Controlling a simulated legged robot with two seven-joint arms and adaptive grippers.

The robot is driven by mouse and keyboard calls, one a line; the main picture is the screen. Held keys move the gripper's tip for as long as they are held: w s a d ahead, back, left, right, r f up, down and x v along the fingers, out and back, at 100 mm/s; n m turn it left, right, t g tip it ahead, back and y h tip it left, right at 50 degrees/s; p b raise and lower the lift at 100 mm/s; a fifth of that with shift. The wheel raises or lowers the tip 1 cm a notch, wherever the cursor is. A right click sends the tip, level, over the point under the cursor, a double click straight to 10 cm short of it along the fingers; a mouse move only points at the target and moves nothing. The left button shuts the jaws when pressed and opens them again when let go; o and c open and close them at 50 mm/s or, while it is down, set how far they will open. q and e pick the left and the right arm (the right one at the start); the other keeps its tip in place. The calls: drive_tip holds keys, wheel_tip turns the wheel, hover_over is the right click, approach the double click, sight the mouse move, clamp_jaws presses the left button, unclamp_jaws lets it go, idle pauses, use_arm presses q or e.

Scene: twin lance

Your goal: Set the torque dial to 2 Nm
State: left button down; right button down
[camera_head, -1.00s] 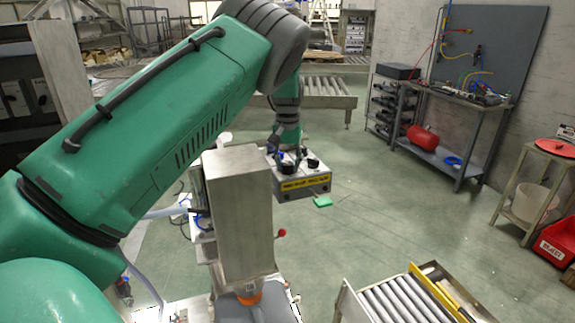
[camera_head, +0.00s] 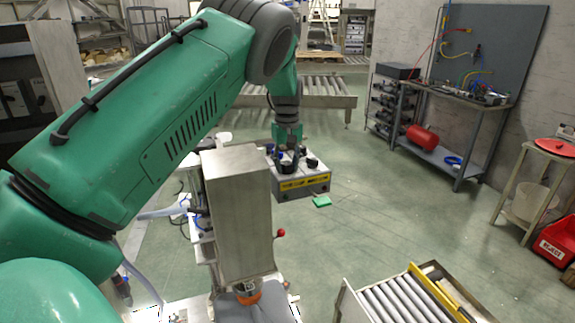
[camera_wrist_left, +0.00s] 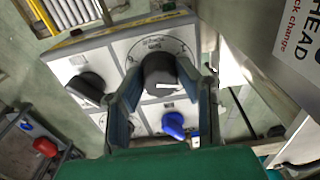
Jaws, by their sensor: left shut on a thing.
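The control box (camera_head: 305,184) is grey with a yellow label strip and stands behind the metal column in the head view. In the left wrist view its panel (camera_wrist_left: 185,120) carries a large black dial (camera_wrist_left: 160,72) with a white pointer mark, inside a printed round scale. The scale figures are too small to read. My left gripper (camera_head: 287,160) is over the panel in the head view; in the left wrist view its fingers (camera_wrist_left: 163,88) are shut around the black dial, one on each side. My right gripper is not in view.
A second black knob (camera_wrist_left: 86,87) and a blue knob (camera_wrist_left: 173,125) sit close beside the dial. A tall metal column (camera_head: 238,210) stands just in front of the box. A roller conveyor (camera_head: 395,302) is at front right.

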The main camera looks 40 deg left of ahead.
sight(287, 162)
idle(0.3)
use_arm(q)
drive_tip(key=c, duration=1.2)
unclamp_jaws()
drive_tip(key=shift+w+a+f, duration=0.1)
drive_tip(key=shift+w+f, duration=0.05)
drive_tip(key=shift+w, duration=0.05)
wheel_tip(287, 162, up, 12)
drive_tip(key=shift+w+a+f, duration=0.1)
drive_tip(key=shift+a, duration=0.05)
drive_tip(key=shift+f, duration=0.15)
